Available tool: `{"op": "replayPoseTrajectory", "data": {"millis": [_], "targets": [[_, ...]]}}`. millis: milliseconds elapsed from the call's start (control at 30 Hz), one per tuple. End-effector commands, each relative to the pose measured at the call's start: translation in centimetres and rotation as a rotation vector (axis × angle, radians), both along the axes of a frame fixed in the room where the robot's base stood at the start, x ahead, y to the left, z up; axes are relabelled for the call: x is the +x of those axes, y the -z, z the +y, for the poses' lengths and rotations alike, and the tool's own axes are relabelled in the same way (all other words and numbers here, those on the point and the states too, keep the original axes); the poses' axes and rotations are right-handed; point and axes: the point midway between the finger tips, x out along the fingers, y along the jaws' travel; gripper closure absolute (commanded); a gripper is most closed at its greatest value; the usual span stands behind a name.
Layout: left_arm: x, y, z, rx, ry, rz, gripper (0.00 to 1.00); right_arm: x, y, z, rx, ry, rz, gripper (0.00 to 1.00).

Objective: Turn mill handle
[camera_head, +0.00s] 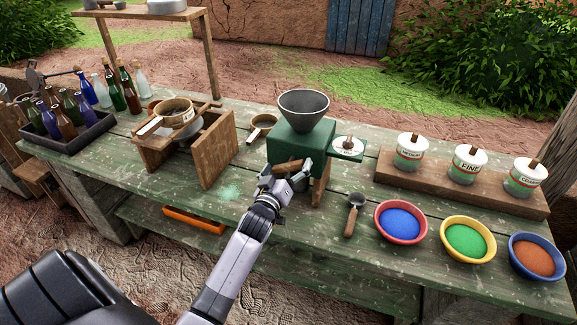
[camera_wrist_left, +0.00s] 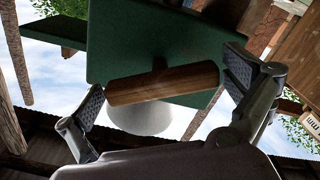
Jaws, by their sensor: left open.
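The green mill (camera_head: 303,141) with a dark grey hopper (camera_head: 304,106) stands near the middle of the bench. My left gripper (camera_head: 288,172) is at the mill's front face. In the left wrist view the mill's green body (camera_wrist_left: 150,45) fills the upper middle. The wooden mill handle (camera_wrist_left: 163,84) lies across between the two open fingers of my left gripper (camera_wrist_left: 165,90). The fingers are at either end of the handle and do not appear closed on it. In the head view the gripper partly covers the handle (camera_head: 285,166). My right gripper is not in view.
A wooden sieve stand (camera_head: 216,166) and a bottle tray (camera_head: 99,131) are to the left.

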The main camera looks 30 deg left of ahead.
Motion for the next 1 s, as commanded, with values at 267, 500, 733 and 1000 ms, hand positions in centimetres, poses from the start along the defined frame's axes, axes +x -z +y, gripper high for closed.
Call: {"op": "replayPoseTrajectory", "data": {"millis": [267,500,733,1000], "targets": [[-0.01,0.04,0.0,0.001,0.0,0.0,0.05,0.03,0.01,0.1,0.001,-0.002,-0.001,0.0],[-0.03,0.04,-0.01,0.001,0.0,0.0,0.21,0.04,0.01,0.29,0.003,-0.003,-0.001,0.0],[-0.03,0.04,-0.01,0.001,0.0,0.0,0.36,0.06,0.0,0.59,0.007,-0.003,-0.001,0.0],[-0.04,0.04,-0.02,0.011,0.0,0.003,0.42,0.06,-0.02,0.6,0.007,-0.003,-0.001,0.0]]}}
